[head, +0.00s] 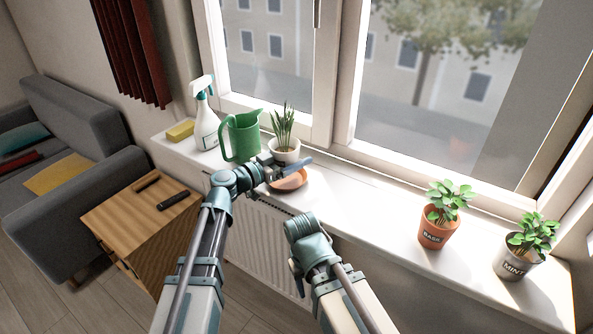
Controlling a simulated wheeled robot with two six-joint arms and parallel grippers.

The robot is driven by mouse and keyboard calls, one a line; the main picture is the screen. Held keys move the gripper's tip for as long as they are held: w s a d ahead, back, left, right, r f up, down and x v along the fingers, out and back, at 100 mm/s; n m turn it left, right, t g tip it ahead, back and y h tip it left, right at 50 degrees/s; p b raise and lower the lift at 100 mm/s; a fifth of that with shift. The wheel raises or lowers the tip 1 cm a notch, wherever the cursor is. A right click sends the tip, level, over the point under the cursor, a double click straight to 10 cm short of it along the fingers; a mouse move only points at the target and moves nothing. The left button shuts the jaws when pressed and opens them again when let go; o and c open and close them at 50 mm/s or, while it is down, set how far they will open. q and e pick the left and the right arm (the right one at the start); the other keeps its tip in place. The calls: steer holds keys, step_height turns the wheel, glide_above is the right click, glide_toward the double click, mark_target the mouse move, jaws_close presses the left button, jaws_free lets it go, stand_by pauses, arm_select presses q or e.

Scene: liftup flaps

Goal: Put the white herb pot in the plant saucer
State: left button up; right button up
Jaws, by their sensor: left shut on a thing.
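The white herb pot (285,156) with upright, spiky green leaves is near the middle of the windowsill, beside the green watering can. My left gripper (288,166) is at the front of the pot and shut on it; the fingers hide part of its lower side. The orange-brown plant saucer (289,182) is just in front of and below the pot, partly covered by my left gripper. I cannot tell whether the pot touches the saucer. My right gripper (297,270) is low in front of the sill, apart from these things; its jaws are not clear.
On the white windowsill (360,200) stand a green watering can (243,136), a spray bottle (205,120) and a yellow sponge (180,130) at left. A basil pot (433,234) and a mint pot (509,265) stand at right. The sill between is clear.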

mark_target(294, 175)
arm_select(q)
steer(key=shift+f+b, duration=1.85)
steer(key=shift+b, duration=0.05)
steer(key=shift+w+f, duration=0.1)
steer(key=shift+d, duration=0.15)
steer(key=o, duration=1.6)
steer(key=shift+c, duration=0.2)
steer(key=v, duration=1.2)
steer(key=shift+p, duration=0.3)
